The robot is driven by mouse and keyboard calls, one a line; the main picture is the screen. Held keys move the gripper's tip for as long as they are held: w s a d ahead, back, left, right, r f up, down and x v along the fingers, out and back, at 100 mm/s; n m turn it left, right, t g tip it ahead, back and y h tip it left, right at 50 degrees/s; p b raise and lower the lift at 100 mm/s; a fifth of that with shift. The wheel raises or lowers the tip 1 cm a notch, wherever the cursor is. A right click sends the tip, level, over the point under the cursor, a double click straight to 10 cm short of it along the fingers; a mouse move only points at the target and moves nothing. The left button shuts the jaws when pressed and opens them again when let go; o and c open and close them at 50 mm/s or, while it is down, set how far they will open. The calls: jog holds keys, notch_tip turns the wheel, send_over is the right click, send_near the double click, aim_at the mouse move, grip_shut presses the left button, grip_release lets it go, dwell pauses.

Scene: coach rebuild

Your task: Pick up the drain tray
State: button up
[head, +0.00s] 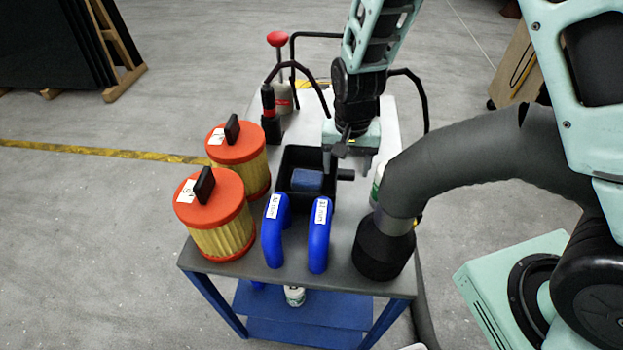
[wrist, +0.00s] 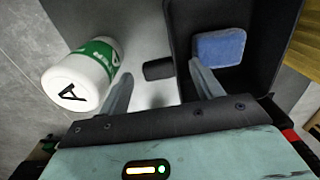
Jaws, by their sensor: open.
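The drain tray (head: 303,157) is a black open box on the cart top, with a blue sponge-like block (head: 307,181) inside. A short dark handle (head: 346,174) sticks out from its right side. My gripper (head: 347,163) is open above the tray's right side, fingers pointing down. In the wrist view the tray (wrist: 262,62) is at right with the blue block (wrist: 219,47) in it. The handle (wrist: 158,69) shows between and just beyond the two open fingertips (wrist: 162,80). The right finger overlaps the tray's wall in view. I cannot tell the height gap.
A white bottle with a green label (wrist: 82,75) stands close to the left finger. Two blue hoses (head: 318,235) stand in front of the tray. Two orange-capped filters (head: 220,222) are at left. A thick dark hose (head: 382,250) is at right. A red-knobbed tool (head: 278,40) stands behind.

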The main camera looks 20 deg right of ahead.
jog(key=shift+f, duration=1.25)
jog(key=c, duration=1.4)
jog(key=shift+o, duration=0.2)
jog(key=shift+r, duration=0.15)
notch_tip(320, 180, up, 18)
